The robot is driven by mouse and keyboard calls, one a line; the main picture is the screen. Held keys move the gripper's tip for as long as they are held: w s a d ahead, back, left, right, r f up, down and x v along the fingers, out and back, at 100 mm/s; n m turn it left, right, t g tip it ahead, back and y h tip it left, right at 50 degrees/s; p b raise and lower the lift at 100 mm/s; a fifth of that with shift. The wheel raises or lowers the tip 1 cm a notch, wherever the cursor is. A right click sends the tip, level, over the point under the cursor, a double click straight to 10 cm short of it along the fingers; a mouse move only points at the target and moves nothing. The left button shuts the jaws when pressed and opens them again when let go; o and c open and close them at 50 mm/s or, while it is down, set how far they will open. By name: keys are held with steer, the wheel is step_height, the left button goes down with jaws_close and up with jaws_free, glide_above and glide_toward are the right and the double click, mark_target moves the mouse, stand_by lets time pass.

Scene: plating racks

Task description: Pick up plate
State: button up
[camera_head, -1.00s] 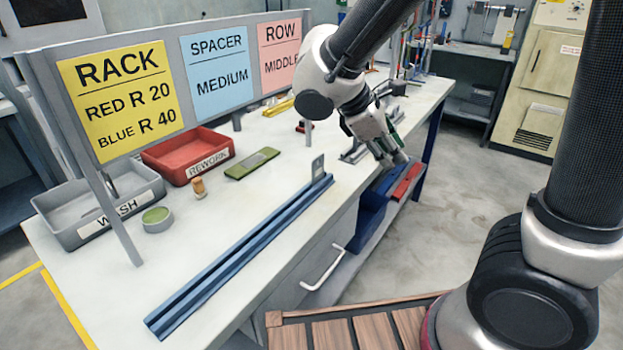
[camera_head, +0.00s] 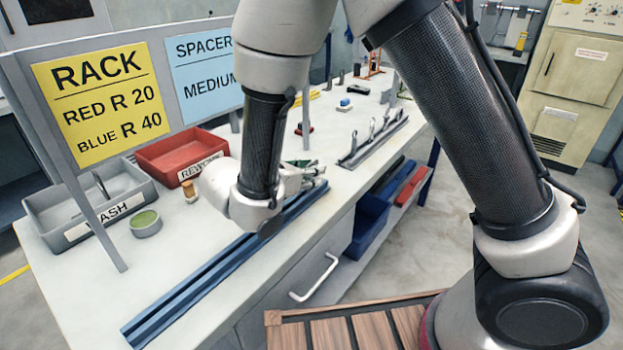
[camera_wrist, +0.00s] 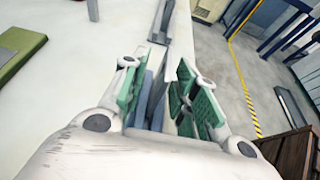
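The blue rail (camera_head: 190,287) lies along the bench. The single upright plate at its far end is hidden behind my gripper (camera_head: 312,172) in the head view. In the wrist view my gripper (camera_wrist: 157,68) has its green-padded fingers apart, with blue-grey surfaces showing in the gap; I cannot tell whether the plate is among them. My gripper is low at the rail's far end. A grey rack (camera_head: 392,140) farther along the bench holds several upright plates (camera_head: 372,129).
A grey WASH tray (camera_head: 60,236), a red REWORK tray (camera_head: 157,157) and a round green-topped pot (camera_head: 146,224) stand at the left. A flat green block (camera_wrist: 18,55) lies left in the wrist view. Blue bins (camera_head: 368,222) sit below the bench edge.

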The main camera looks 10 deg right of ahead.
steer(key=shift+w+d+f, duration=0.2)
steer(key=shift+w+d, duration=0.15)
steer(key=shift+d, duration=0.05)
jaws_close()
step_height(320, 180, up, 10)
steer(key=shift+r, duration=0.1)
stand_by(0.3)
stand_by(0.3)
